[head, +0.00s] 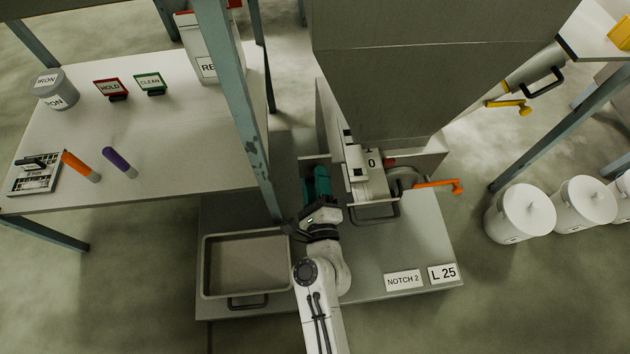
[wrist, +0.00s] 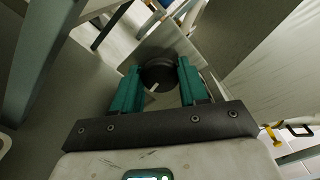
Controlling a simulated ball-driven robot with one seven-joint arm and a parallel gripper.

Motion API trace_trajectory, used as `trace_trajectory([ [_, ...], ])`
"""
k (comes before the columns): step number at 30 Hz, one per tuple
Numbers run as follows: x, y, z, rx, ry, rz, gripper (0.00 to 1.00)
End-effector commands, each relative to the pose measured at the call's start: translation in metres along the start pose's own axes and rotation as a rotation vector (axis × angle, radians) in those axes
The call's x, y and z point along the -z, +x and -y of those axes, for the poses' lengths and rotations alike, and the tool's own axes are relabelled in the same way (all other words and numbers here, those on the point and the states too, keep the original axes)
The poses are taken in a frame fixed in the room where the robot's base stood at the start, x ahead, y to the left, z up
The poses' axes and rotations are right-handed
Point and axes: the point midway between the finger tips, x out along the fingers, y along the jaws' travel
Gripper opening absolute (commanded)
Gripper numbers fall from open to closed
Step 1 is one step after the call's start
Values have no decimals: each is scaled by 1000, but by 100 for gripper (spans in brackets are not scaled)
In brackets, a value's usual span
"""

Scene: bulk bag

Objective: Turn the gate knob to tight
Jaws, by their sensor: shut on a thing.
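The gate knob (wrist: 160,74) is a dark round knob in the wrist view, with a short pale mark at its lower edge. It sits in front of a light grey plate. My gripper (wrist: 160,80) has its two teal fingers on either side of the knob, shut on it. In the head view my gripper (head: 318,180) reaches to the left side of the gate assembly (head: 366,185) under the bulk hopper, and its fingers hide the knob. The tight marking cannot be made out in either view.
An orange lever (head: 437,185) sticks out right of the gate. An empty grey tray (head: 205,268) lies left of my arm, beside a blue-grey post (head: 240,110). Cards reading NOTCH 2 (head: 403,281) and L 25 (head: 442,273) lie front right. A white table (head: 180,140) stands left.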

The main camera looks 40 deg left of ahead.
Motion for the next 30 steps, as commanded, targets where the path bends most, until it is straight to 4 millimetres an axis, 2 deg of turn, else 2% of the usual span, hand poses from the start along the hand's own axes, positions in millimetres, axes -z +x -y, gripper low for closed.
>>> trace_trajectory([
  [20,2,-1,-1,-1,56,-5,13],
  [21,2,-1,-1,-1,56,-4,47],
  [28,1,0,-1,-1,55,-2,69],
  [30,1,0,0,-1,55,-2,69],
])
